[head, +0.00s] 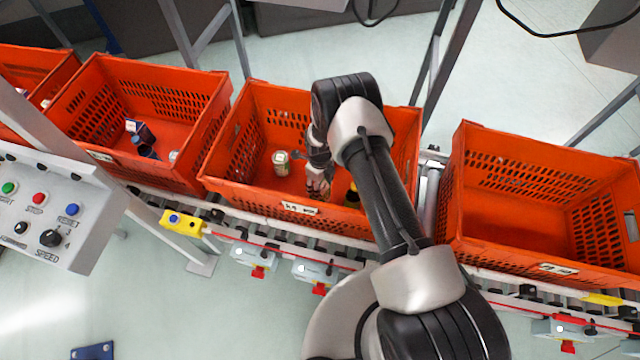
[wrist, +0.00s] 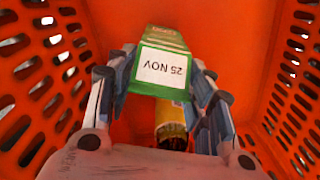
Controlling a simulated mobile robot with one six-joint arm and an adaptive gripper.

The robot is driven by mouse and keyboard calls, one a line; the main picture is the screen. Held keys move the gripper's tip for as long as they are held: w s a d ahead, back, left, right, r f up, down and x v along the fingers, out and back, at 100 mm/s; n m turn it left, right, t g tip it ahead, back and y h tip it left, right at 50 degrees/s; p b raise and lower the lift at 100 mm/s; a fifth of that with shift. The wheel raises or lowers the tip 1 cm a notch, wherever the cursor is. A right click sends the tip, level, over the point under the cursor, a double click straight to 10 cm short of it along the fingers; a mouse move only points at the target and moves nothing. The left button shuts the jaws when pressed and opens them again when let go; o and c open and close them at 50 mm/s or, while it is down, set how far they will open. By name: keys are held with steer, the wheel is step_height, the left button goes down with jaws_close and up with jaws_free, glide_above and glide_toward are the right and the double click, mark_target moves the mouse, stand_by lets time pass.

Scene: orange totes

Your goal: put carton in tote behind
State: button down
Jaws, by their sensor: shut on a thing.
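My gripper (wrist: 160,82) is shut on a green carton (wrist: 168,38) with a white label reading "25 NOV", upside down in the wrist view. One finger lies along each side of the carton. In the head view my gripper (head: 318,180) is down inside the middle orange tote (head: 240,152), and I cannot make out the carton there. The right orange tote (head: 520,150) looks empty. The left orange tote (head: 190,88) holds a few small items, including a dark blue one (head: 142,132).
A pale can (head: 281,162) stands in the middle tote left of my gripper. A yellow, dark-topped item (wrist: 171,128) lies below the carton in the wrist view. A grey control panel (head: 55,215) is at the left. The totes stand in a row on a roller conveyor (head: 430,190).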

steer(key=shift+f, duration=0.1)
steer(key=c, duration=0.8)
jaws_free()
steer(key=shift+o, duration=0.2)
step_height(320, 180, up, 27)
steer(key=w+d+n+t+p, duration=0.1)
steer(key=w+d+n+p, duration=0.1)
steer(key=n+p, duration=0.2)
steer(key=s+d+r+n+t, duration=0.1)
steer(key=s+d+r+n, duration=0.2)
steer(key=r, duration=0.6)
steer(key=s+r+n, duration=0.3)
steer(key=r+n, duration=0.2)
steer(key=r, duration=0.4)
steer(key=s+d+r+n+t, duration=0.2)
steer(key=s+d+r+n, duration=0.2)
steer(key=s+r+n, duration=0.65)
steer(key=s+n, duration=0.1)
steer(key=s, duration=0.5)
steer(key=s+d+r+n, duration=0.1)
steer(key=s+r+n, duration=0.1)
steer(key=s, duration=0.6)
steer(key=shift+s+d+r+t, duration=0.15)
steer(key=shift+s+r+t, duration=0.05)
steer(key=shift+t, duration=0.1)
